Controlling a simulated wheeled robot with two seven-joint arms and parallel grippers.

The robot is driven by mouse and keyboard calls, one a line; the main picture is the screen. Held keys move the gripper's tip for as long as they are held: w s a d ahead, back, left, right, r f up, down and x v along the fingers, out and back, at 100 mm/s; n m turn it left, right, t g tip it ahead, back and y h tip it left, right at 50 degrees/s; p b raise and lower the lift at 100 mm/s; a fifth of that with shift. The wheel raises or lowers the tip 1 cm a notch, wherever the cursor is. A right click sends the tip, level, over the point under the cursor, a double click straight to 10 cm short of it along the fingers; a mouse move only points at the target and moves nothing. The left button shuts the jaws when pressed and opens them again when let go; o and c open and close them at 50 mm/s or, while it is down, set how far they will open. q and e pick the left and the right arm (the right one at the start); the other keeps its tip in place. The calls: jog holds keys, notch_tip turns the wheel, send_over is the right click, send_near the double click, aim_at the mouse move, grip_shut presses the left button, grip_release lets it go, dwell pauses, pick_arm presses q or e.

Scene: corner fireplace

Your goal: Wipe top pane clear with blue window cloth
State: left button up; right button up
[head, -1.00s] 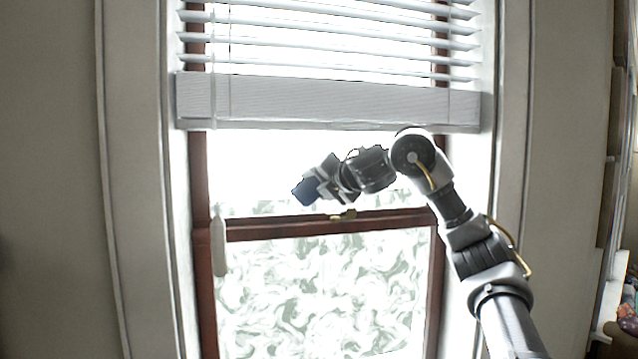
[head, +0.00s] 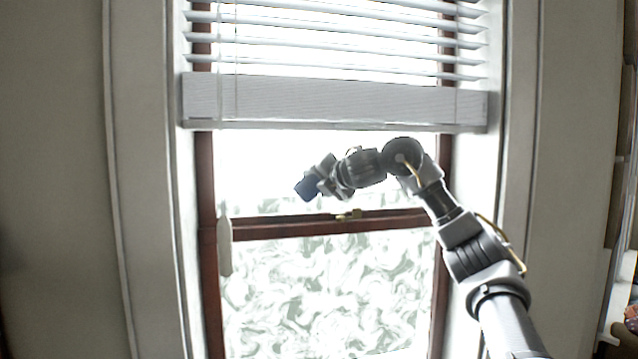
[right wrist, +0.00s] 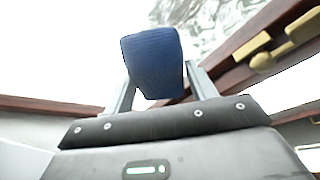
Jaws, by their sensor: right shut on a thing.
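The blue window cloth (head: 306,188) is a small dark blue pad in the head view. It also shows in the right wrist view (right wrist: 153,62), between the two fingers. My right gripper (head: 318,180) is shut on it and holds it in front of the lower part of the top pane (head: 280,165), just above the wooden middle rail. I cannot tell whether the cloth touches the glass. Most of the visible top pane looks clear and bright. Grey-white swirly smears remain along its bottom strip, just above the rail. My left gripper is not in view.
White blinds (head: 335,98) hang over the upper window. A brass latch (head: 348,214) sits on the middle rail (head: 300,228), close below and right of the cloth. A white blind-cord pull (head: 224,246) hangs at left. The bottom pane (head: 320,295) is covered in swirly smears.

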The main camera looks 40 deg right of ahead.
jog(key=shift+w+d+p, duration=0.45)
jog(key=shift+w+p, duration=0.15)
jog(key=shift+w, duration=0.2)
dwell(0.5)
jog(key=shift+s+d+p, duration=0.15)
jog(key=shift+s+d, duration=0.4)
jog(key=shift+d, duration=0.3)
jog(key=shift+s+d+p, duration=0.15)
jog(key=shift+s+d, duration=0.35)
jog(key=shift+d, duration=0.3)
jog(key=shift+s+d+r, duration=0.1)
jog(key=shift+s+d, duration=0.05)
jog(key=shift+d, duration=0.35)
jog(key=shift+s+d+p, duration=0.3)
jog(key=shift+s+d, duration=0.05)
jog(key=shift+d, duration=0.3)
jog(key=shift+s+d+p, duration=0.25)
jog(key=shift+s+d, duration=0.05)
jog(key=shift+d, duration=0.3)
